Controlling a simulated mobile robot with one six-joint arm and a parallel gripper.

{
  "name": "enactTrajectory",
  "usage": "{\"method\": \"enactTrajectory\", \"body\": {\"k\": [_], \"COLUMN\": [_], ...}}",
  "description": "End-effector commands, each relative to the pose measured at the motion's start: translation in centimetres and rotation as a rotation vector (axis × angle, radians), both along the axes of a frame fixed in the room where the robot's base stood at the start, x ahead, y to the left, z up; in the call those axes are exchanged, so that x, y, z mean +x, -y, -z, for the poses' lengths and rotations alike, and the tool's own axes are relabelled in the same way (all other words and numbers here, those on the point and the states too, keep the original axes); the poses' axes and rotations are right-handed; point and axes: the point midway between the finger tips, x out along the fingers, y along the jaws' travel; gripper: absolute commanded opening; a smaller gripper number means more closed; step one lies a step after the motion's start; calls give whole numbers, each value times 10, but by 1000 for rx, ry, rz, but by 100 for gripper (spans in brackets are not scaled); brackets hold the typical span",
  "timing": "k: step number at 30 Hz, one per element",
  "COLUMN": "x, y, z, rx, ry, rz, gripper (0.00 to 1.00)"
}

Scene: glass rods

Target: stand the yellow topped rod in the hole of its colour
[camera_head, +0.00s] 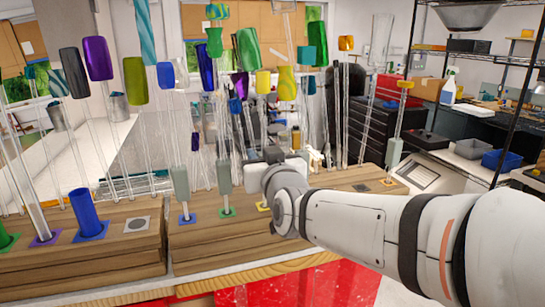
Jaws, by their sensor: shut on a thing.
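My gripper (258,157) is at the middle of the picture, at the end of my arm reaching in from the right. It is shut on a rod, which appears to be the one with the yellow top (262,82). Its fingers and most of the rod's shaft are hidden or lost among other clear rods. A grey sleeve (252,179) shows just below the gripper, above the yellow-marked hole (263,206) in the wooden block (200,252). The rod looks roughly upright. Whether its foot is in the hole or above it, I cannot tell.
Rods with grey sleeves stand at the blue mark (186,218), the green mark (227,212) and the orange mark (389,183). A blue cup (87,213) and more tall rods crowd the left block. A grey-marked hole (361,188) is bare.

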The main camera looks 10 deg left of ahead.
Motion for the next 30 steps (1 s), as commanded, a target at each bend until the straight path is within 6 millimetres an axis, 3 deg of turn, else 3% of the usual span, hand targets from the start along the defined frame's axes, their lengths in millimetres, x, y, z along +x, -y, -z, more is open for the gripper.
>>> {"method": "enactTrajectory", "body": {"k": [30], "x": [0], "y": [1], "z": [7], "rx": [1], "ry": [1], "rz": [1], "gripper": [1]}}
